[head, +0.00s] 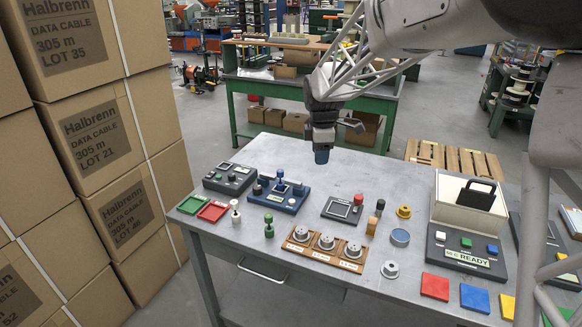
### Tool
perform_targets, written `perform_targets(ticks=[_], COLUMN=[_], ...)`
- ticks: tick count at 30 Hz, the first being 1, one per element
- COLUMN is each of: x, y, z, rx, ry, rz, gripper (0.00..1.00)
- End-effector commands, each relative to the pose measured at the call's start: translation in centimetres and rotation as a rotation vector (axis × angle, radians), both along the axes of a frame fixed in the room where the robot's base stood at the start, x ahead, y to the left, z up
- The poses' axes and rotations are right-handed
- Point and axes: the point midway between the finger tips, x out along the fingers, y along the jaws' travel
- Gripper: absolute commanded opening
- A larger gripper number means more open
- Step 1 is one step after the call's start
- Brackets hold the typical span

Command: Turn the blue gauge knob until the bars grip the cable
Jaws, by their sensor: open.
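A blue gauge fixture (284,199) sits on the grey table, left of centre, with small dark posts and a blue knob (280,174) standing up at its back. Its bars and any cable between them are too small to tell apart here. My gripper (321,156) points down above the table, to the right of the gauge and clear of it.
A dark device (230,178) stands left of the gauge, a green peg (268,227) in front. Stacked cartons (95,135) border the table's left side.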

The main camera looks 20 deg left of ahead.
Motion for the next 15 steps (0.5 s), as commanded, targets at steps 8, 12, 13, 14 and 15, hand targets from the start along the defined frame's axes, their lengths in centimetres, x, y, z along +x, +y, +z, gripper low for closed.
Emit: perform_targets(ticks=[8,12,13,14,15], x=[0.5,0.6,0.6,0.5,0.5], y=[5.4,10.1,11.1,12.3,13.7], z=[-2.9,-5.2,-5.8,-6.4,-7.0], rx=[-0.083,-0.150,-0.166,-0.181,-0.201], ry=[-0.032,-0.068,-0.076,-0.085,-0.098], rz=[0.119,0.220,0.243,0.267,0.298], gripper=[0.46,0.46,0.46,0.46,0.46])
